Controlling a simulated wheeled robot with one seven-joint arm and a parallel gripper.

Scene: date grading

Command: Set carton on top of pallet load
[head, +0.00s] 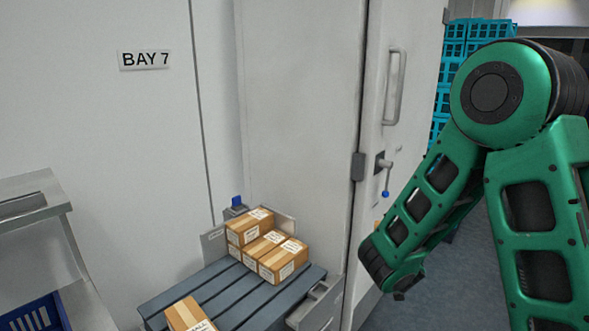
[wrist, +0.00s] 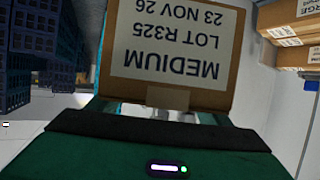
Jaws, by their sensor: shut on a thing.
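In the wrist view, my gripper (wrist: 155,112) is shut on a brown carton (wrist: 225,35). Its white label reads MEDIUM, LOT R325, 23 NOV 26, upside down in the picture; the fingertips are mostly hidden by the carton. In the head view my gripper is hidden behind my green arm, and only a small brown patch shows beside the arm. The pallet load (head: 262,243) is several taped, labelled cartons at the far end of the blue-grey slatted pallet (head: 225,292), with one carton on an upper level at the left. Another carton (head: 183,313) lies nearer, cut off by the bottom edge.
A tall pale door or panel with a handle (head: 394,88) stands right of the pallet. Teal crates (head: 453,45) are stacked behind my arm. A metal stand (head: 35,205) and blue basket (head: 40,315) are at left. Other cartons (wrist: 290,55) show at right in the wrist view.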

